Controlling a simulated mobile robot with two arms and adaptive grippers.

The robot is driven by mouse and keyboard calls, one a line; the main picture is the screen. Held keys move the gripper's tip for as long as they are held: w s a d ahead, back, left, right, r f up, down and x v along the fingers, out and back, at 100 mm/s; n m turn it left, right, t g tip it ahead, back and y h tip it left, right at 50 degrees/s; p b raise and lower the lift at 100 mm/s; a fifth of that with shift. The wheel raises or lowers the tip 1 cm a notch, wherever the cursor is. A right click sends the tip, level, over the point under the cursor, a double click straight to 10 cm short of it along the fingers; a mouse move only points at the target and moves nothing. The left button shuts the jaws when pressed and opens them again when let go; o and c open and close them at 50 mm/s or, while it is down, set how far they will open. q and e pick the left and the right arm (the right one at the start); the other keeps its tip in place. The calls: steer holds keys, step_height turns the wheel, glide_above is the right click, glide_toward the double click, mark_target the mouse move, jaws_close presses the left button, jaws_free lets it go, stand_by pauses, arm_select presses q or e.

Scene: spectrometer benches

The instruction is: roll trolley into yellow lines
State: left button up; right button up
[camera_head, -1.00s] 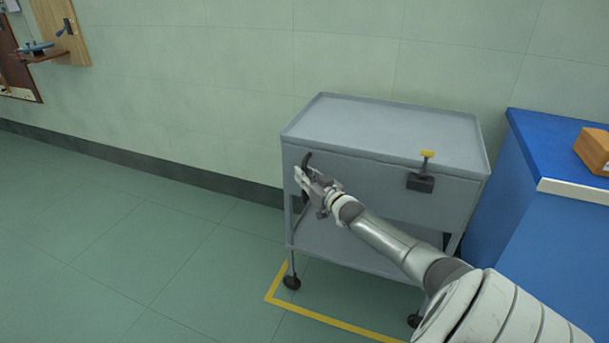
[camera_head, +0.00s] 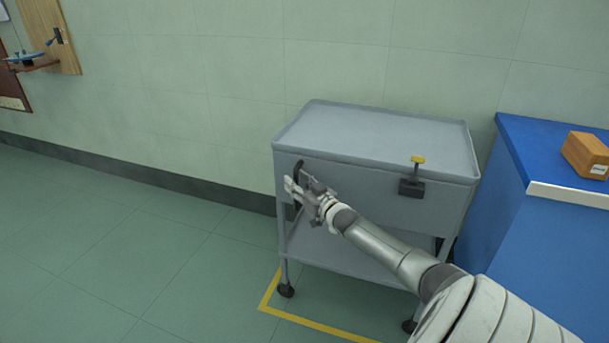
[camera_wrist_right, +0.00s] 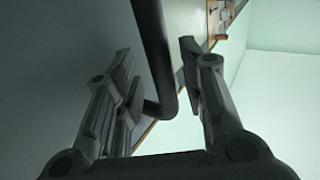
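The grey trolley (camera_head: 375,135) stands against the wall, with a flat top, a deep front panel and a lower shelf. Its left front caster (camera_head: 286,290) is inside the corner of the yellow lines (camera_head: 318,325); the right front caster (camera_head: 409,326) is partly hidden by my arm. The rear casters are hidden. A dark handle (camera_head: 299,167) is at the panel's left end. My right gripper (camera_head: 292,190) is at this handle. In the right wrist view its fingers (camera_wrist_right: 158,85) are apart, with the dark handle bar (camera_wrist_right: 155,45) between them and a gap visible. My left gripper is not visible.
A black block with a yellow tab (camera_head: 417,161) sits on the trolley's front. A blue bench (camera_head: 545,240) with an orange-brown box (camera_head: 587,155) stands close on the right. The wall is behind; the green floor (camera_head: 130,250) on the left is clear.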

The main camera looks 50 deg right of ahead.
steer(key=s+a, duration=0.2)
steer(key=s, duration=0.9)
steer(key=shift+s+a, duration=0.15)
steer(key=shift+s, duration=0.25)
steer(key=shift+f, duration=0.1)
